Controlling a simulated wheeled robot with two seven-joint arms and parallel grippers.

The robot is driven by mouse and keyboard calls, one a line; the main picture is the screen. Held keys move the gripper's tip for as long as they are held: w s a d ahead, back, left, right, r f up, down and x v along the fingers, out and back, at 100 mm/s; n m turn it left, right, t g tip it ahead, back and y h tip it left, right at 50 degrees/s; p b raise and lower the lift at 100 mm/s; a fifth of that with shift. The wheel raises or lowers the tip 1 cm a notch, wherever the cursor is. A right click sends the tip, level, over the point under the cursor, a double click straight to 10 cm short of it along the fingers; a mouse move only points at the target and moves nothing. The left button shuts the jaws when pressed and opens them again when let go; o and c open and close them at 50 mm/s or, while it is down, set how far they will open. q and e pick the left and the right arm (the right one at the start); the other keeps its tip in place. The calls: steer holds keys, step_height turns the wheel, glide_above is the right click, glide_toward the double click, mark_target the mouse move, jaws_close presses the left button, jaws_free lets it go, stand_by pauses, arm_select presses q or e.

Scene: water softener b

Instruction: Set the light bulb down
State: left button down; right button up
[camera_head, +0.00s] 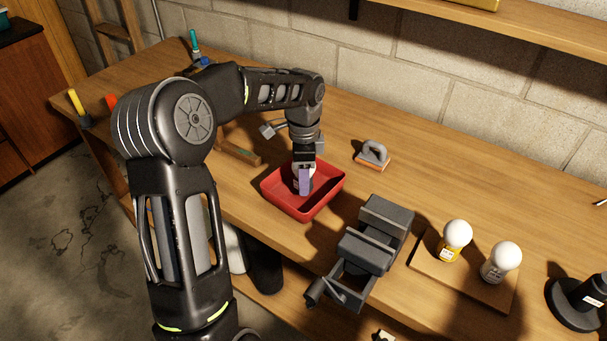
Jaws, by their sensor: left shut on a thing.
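My left gripper (304,181) points down over the red tray (327,197) near the middle of the workbench. It is shut on a light bulb (312,169), of which only a small pale part shows between and behind the fingers. The fingers and the bulb's lower part appear inside the tray's outline. I cannot tell whether the bulb touches the tray's floor. My right gripper is not in view.
A grey vise (371,240) stands right of the tray. Two white bulbs (457,234) (507,256) stand in holders on a wooden board (440,276). Bare bench lies at the back right.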

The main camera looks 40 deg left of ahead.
arm_select(q)
steer(key=shift+f, duration=0.2)
steer(key=c, duration=0.6)
jaws_free()
step_height(320, 180, up, 12)
steer(key=shift+r, duration=0.2)
stand_by(0.5)
